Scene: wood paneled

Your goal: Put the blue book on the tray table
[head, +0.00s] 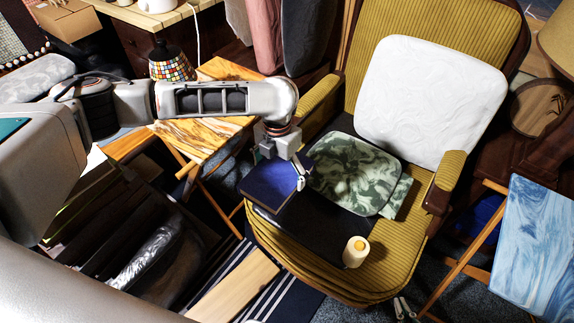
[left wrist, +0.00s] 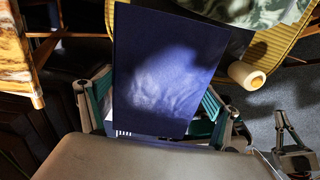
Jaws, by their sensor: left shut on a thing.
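The blue book (head: 268,189) is held in my left gripper (head: 299,172), over the left front of the yellow armchair's seat. In the left wrist view the book (left wrist: 165,70) fills the middle between the two fingers (left wrist: 160,112), which are shut on it. A tray table (head: 205,125) with an orange-brown marbled top stands left of the book, partly hidden by my left arm. Another folding table (head: 540,245) with a blue marbled top stands at the right. My right gripper (head: 404,308) shows at the bottom edge with its fingers apart and nothing between them.
The armchair (head: 440,45) holds a white cushion (head: 430,100), a green patterned cushion (head: 352,172), a dark flat item (head: 330,230) and a cream candle (head: 355,252). A mosaic lamp (head: 172,62) stands behind the marbled table. Dark crates or boards (head: 110,225) lie at lower left.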

